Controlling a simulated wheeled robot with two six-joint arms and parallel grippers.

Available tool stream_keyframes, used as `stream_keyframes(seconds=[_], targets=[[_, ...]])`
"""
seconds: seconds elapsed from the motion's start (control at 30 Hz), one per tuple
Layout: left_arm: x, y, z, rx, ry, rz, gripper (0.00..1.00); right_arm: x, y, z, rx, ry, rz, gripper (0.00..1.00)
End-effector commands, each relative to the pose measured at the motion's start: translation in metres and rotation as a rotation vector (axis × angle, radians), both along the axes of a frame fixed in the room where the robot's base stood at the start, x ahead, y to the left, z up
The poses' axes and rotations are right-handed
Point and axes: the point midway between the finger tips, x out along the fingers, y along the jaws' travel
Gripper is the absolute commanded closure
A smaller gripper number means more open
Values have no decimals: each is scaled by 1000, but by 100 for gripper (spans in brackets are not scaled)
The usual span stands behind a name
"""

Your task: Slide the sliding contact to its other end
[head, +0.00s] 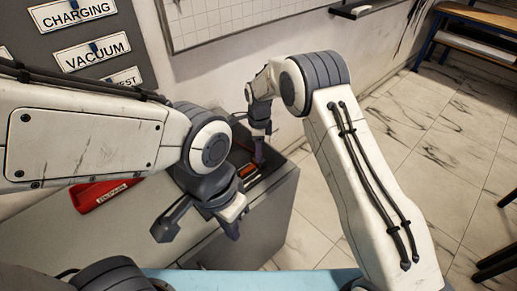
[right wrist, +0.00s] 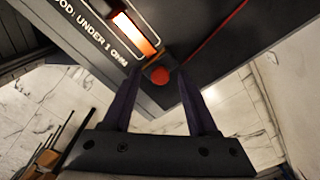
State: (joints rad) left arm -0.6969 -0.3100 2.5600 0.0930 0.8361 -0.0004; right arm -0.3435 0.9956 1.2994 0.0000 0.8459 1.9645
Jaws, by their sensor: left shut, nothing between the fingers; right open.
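The gauge rig (head: 222,180) is a dark unit on the grey cabinet, partly hidden by my arms. In the right wrist view, a round red knob (right wrist: 159,75) shows between the fingertips of my right gripper; I cannot tell for sure whether it is the sliding contact. My right gripper (head: 259,155) is open, over the rig's right part; its two dark fingers (right wrist: 158,88) point at the rig with the knob between or just beyond their tips. My left gripper (head: 234,229) is shut and empty, in front of the rig and apart from it.
A glowing orange window (right wrist: 133,33) sits beside printed text ending "UNDER 1 OHM". A red labelled tray (head: 88,198) lies left on the cabinet top (head: 45,225). A wall stands close behind. The marble floor (head: 450,120) at right is clear near the cabinet.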

Motion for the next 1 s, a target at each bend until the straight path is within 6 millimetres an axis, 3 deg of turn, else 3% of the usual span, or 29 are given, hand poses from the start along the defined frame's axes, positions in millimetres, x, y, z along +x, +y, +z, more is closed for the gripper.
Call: stream_keyframes(seconds=[0.1,0.17,0.27,1.0], targets=[[0,0,0,0,0,0,100,0,0,0,0,0,0,41],[0,0,0,0,0,0,100,0,0,0,0,0,0,60],[0,0,0,0,0,0,100,0,0,0,0,0,0,99],[0,0,0,0,0,0,100,-1,0,1,-1,2,0,100]])
